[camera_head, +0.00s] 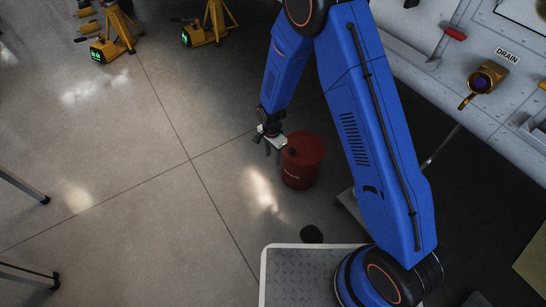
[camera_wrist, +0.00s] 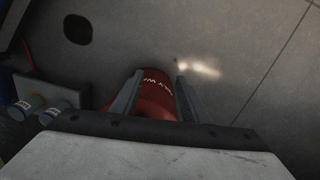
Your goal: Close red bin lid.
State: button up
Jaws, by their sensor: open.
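The red bin (camera_head: 302,174) stands upright on the hangar floor, just right of my gripper (camera_head: 270,147). Its top (camera_head: 306,146) shows as a round red disc with a small dark spot near the left edge. I cannot tell whether the lid is fully down. In the wrist view the red bin (camera_wrist: 153,100) with white lettering shows between and beyond the two fingers of my gripper (camera_wrist: 159,78). The fingers are apart and hold nothing that I can see. Whether they touch the bin is unclear. My gripper hides part of the bin there.
Yellow stands (camera_head: 113,38) are at the upper left. A grey panel marked DRAIN (camera_head: 507,55) with a brass fitting (camera_head: 484,80) is at the upper right. A dark round patch (camera_head: 311,234) lies on the floor below the bin. The floor to the left is largely clear.

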notch_tip(320, 180, up, 16)
jog(key=shift+w+a+r, duration=0.2)
jog(key=shift+w+a, duration=0.05)
jog(key=shift+r, duration=0.1)
dwell(0.6)
jog(key=s+d+r+n+t, duration=0.1)
jog(key=s+d+r, duration=0.2)
jog(key=d+r, duration=0.35)
jog(key=s+d+r+n+t+y, duration=0.1)
jog(key=s+d+r+n, duration=0.15)
jog(key=d+r, duration=0.45)
jog(key=s+d+r+n, duration=0.1)
jog(key=s+d+r, duration=0.3)
jog(key=r, duration=0.5)
jog(key=s+d+r+n+t, duration=0.1)
jog(key=s+d+r+n, duration=0.1)
jog(key=s+d, duration=0.4)
jog(key=s+d+r+n+t, duration=0.2)
jog(key=s+d+r, duration=0.3)
jog(key=s, duration=0.9)
jog(key=d+n, duration=0.1)
jog(key=d, duration=0.1)
jog(key=shift+s+d+h, duration=0.2)
jog(key=shift+d+h, duration=0.1)
jog(key=shift+r, duration=0.1)
